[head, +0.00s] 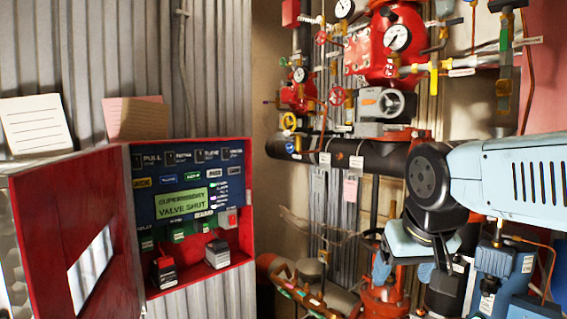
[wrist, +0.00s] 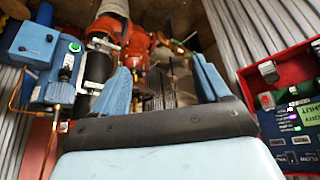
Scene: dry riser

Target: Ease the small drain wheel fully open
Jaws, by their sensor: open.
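I cannot tell which is the drain wheel. My gripper (head: 404,270) hangs pointing down at the right, below and to the right of these wheels and apart from them. In the wrist view my gripper (wrist: 163,85) has its two blue fingers wide apart with nothing held between them. Red pipework and valves show beyond the fingers.
An open red panel box (head: 192,210) with a display reading "VALVE SHUT" stands at the left. A dark pipe (head: 345,157) crosses behind my arm. Gauges (head: 398,38) and a red valve body sit above. Blue boxes (head: 503,270) stand at the lower right, close to my gripper.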

